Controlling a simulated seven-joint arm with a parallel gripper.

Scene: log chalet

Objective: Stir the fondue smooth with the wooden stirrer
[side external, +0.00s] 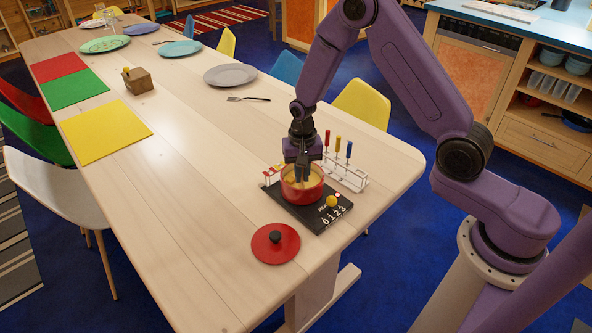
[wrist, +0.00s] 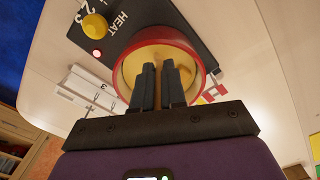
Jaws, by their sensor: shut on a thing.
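A red fondue pot (side external: 290,195) stands on a black hotplate (side external: 335,200) near the table's end. In the wrist view the pot's red rim (wrist: 197,45) surrounds pale yellow fondue (wrist: 150,57). My gripper (side external: 303,172) points down over the pot, with its fingertips at or just inside the rim. In the wrist view my gripper (wrist: 161,85) is shut on a thin brown strip, the wooden stirrer (wrist: 162,90). Most of the stirrer is hidden by the fingers, and I cannot tell how deep it reaches.
A white rack (side external: 352,181) with colour-handled forks stands close behind the pot. A red lid (side external: 268,249) with a black knob lies on the table in front. The hotplate has a yellow knob (wrist: 95,26) and a red light (wrist: 97,53).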

